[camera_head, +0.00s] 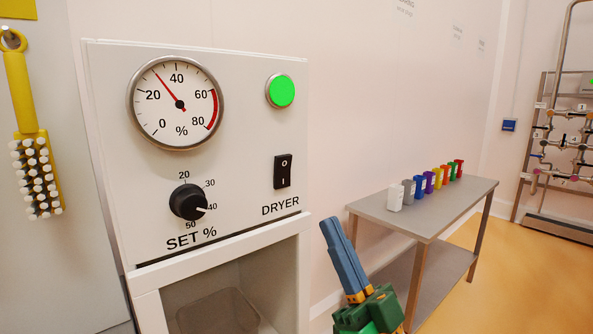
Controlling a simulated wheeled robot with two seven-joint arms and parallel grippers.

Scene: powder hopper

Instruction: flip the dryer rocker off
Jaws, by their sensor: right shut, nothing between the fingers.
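The dryer rocker (283,172) is a small black switch on the light panel (240,130), marked O at the top and I at the bottom, above the word DRYER. Which half is pressed in is too small to tell. A round green lamp (281,91) above it looks lit. My right gripper (332,224), with blue fingers on a green body, is in the lower middle, below and right of the rocker and apart from it. Its fingers are shut together with nothing between them, pointing up and slightly left. My left gripper is not in view.
A round gauge (178,103) and a black SET % knob (188,202) are on the panel's left. An open recess (225,290) lies below. A grey table (432,212) with several coloured scoop-like items stands right. A yellow brush (35,165) hangs at far left.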

